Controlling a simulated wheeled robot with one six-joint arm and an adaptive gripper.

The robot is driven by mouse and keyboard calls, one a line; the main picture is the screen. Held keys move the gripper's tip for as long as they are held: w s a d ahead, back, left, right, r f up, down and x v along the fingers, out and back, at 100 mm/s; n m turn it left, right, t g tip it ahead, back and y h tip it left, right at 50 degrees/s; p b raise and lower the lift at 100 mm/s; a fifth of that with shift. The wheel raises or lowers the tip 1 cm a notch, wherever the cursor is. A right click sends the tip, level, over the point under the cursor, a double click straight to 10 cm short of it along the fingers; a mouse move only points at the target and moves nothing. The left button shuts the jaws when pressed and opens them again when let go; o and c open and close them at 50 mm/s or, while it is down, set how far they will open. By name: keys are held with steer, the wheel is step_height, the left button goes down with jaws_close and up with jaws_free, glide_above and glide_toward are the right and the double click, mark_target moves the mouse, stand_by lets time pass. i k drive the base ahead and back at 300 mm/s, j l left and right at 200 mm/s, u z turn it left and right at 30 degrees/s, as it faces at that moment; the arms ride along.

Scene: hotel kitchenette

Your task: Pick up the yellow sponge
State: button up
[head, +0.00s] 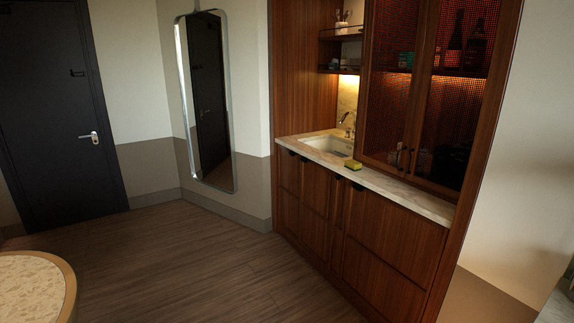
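A small yellow sponge (353,165) lies on the pale stone counter (400,188), near the front edge and just right of the sink (328,146). It looks yellow with a darker greenish top. Nothing covers it in the head view. My gripper and arm do not show in this view.
A wooden cabinet (385,262) with drawers stands under the counter, and mesh-front doors (440,80) rise above it. A faucet (348,122) stands behind the sink. A round table (35,290) is at the lower left. The wood floor (200,250) before the cabinet is clear.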

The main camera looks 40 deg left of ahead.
mark_target(352, 164)
steer(key=u, duration=0.8)
steer(key=i+j+z, duration=0.1)
steer(key=z, duration=0.3)
steer(key=i+j+z, duration=0.2)
steer(key=z, duration=0.25)
steer(key=i+j+z, duration=0.1)
steer(key=j, duration=0.25)
steer(key=i+j+z, duration=0.1)
steer(key=i+j, duration=0.2)
steer(key=i+j+z, duration=0.1)
steer(key=j, duration=0.3)
steer(key=i+j+z, duration=0.1)
steer(key=j, duration=0.3)
steer(key=i+j, duration=0.25)
steer(key=j, duration=0.15)
steer(key=i+j, duration=0.15)
steer(key=j, duration=0.15)
steer(key=i+j, duration=0.15)
steer(key=j, duration=0.2)
steer(key=i+j, duration=0.1)
steer(key=j, duration=0.2)
steer(key=i+z, duration=0.05)
